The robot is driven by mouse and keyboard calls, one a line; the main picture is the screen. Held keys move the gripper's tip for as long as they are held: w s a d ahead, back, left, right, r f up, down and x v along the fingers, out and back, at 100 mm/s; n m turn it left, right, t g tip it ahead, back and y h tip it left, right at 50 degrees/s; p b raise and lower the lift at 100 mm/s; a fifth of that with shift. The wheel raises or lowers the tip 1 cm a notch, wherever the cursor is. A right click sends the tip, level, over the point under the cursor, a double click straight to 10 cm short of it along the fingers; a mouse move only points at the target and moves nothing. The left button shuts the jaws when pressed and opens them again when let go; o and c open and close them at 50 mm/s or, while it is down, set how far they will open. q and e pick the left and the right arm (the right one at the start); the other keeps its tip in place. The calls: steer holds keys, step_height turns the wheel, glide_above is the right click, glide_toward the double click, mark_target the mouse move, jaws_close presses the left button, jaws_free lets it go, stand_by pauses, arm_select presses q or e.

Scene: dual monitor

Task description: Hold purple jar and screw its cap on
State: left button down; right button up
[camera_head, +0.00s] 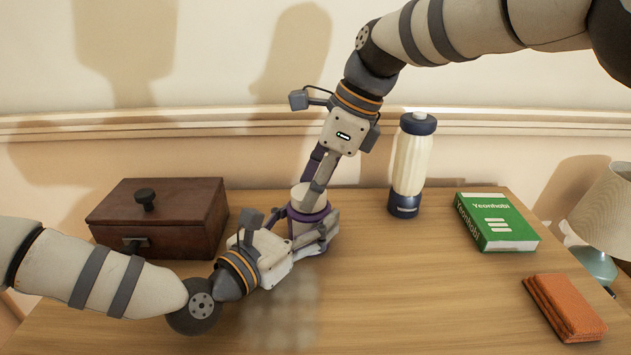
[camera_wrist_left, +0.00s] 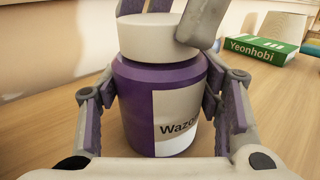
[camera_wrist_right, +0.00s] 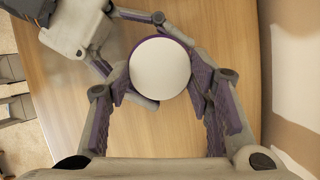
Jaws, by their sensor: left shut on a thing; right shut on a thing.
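The purple jar (camera_head: 312,214) stands upright on the table. It also shows in the left wrist view (camera_wrist_left: 135,100), with a partly visible label. Its white cap (camera_wrist_left: 155,40) sits on top of the jar and looks level; the threads are hidden. In the right wrist view the cap is a white disc (camera_wrist_right: 160,68). My left gripper (camera_head: 318,232) is shut around the jar's body from the side, a finger on each side. My right gripper (camera_head: 311,190) points down from above and is shut on the cap, with its fingers at opposite sides.
A dark wooden box (camera_head: 180,220) with a knob stands at left. A white and navy bottle (camera_head: 410,165) stands right of the jar. The front middle table is clear.

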arm_select(q)
steer(key=shift+s+d, duration=0.1)
arm_select(e)
steer(key=m, duration=0.2)
steer(key=m+t+h, duration=0.1)
steer(key=m, duration=0.1)
steer(key=s+m+t, duration=0.1)
steer(key=m, duration=0.1)
steer(key=shift+a+m, duration=0.2)
steer(key=shift+m, duration=0.1)
steer(key=m+t+h, duration=0.1)
steer(key=m, duration=0.2)
steer(key=shift+a, duration=0.15)
steer(key=shift+r+m+h, duration=0.15)
steer(key=shift+m+h, duration=0.15)
steer(key=shift+m, duration=0.2)
steer(key=shift+w, duration=0.1)
steer(key=o, duration=0.7)
steer(key=shift+o, duration=0.2)
steer(key=shift+r, duration=0.1)
